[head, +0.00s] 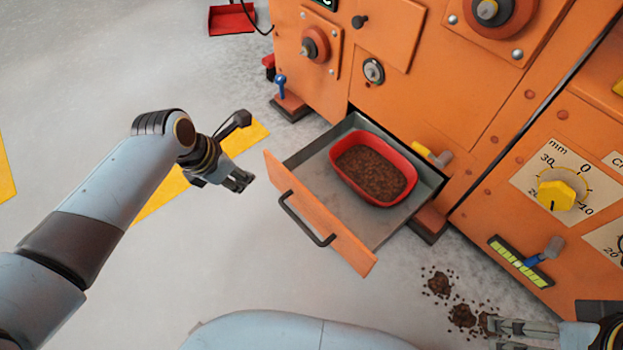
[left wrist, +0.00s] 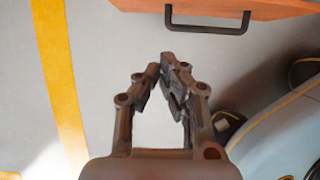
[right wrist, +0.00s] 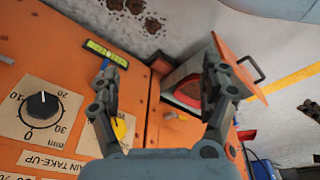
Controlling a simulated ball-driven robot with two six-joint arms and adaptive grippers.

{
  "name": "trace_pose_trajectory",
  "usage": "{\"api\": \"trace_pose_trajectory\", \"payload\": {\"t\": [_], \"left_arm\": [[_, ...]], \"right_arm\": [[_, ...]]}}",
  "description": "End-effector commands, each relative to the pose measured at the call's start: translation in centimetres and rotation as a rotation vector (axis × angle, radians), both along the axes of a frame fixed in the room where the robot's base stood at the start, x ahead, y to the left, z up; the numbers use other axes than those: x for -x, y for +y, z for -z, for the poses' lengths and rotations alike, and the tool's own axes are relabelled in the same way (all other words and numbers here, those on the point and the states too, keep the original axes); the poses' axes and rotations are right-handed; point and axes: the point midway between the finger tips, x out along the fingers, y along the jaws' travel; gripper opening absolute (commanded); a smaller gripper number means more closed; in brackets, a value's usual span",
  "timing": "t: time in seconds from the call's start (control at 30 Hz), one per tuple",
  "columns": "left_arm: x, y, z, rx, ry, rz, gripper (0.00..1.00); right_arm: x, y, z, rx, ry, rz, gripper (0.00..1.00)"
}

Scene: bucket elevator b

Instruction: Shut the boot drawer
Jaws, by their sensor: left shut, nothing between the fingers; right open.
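The boot drawer (head: 318,222) is pulled out of the orange machine's base. It has a grey metal tray, an orange front and a dark bar handle (head: 306,220). A red tub (head: 343,183) of brown grain sits inside it. My left gripper (head: 243,182) is shut and empty, left of the drawer front and apart from it. In the left wrist view the handle (left wrist: 208,27) lies beyond the closed fingertips. My right gripper (head: 492,338) is open at the lower right, in front of the machine. The right wrist view shows the drawer (right wrist: 235,68) beyond its fingers.
Brown spilled grain (head: 462,315) lies on the floor right of the drawer. The machine front carries a yellow knob (head: 562,195) and a green level gauge (head: 520,262). A red dustpan (head: 231,19) lies at the back left. Floor left of the drawer is clear.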

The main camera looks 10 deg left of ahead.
Motion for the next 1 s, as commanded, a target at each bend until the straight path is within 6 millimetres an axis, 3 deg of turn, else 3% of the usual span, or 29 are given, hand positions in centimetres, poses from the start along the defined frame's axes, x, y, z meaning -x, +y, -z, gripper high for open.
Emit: {"api": "trace_pose_trajectory", "payload": {"t": [0.2, 0.33, 0.7, 1.0], "left_arm": [[-0.6, -0.6, 2.8, 0.001, 0.003, 0.0, 0.0], [-1.2, -1.2, 5.5, 0.0, 0.007, 0.001, 0.0], [-2.3, -1.8, 7.9, -0.001, 0.003, 0.001, 0.0], [-3.7, -2.9, 9.5, -0.001, 0.0, 0.002, 0.0]], "right_arm": [[-1.1, 0.8, -1.8, -0.02, -0.054, -0.007, 0.8], [-2.4, 1.2, -0.6, -0.031, -0.173, -0.008, 0.8], [-4.0, 1.2, 3.3, -0.035, -0.437, -0.013, 0.8], [-3.5, 1.4, 5.4, -0.041, -0.644, -0.029, 0.8]]}}
